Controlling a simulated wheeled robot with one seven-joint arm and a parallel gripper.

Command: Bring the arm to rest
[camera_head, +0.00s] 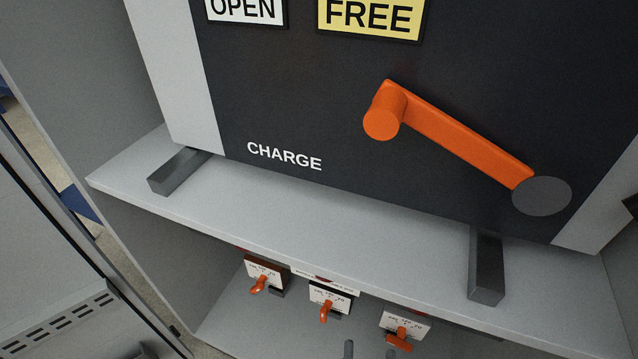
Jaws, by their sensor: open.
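The task names no object apart from my arm. I cannot make out my arm or my gripper in the head view. In front of me is a dark panel (300,100) with an orange crank handle (460,136). The handle slopes down to the right from its knob to a grey round hub (542,196). The panel carries the white word CHARGE, a white OPEN sign (244,10) and a yellow FREE sign (370,16).
A grey shelf (330,232) juts out below the panel, with dark blocks (180,172) (486,268) on it. Below are three small orange levers (259,285) (326,311) (402,341) with white labels. A grey cabinet side wall (85,70) stands at left.

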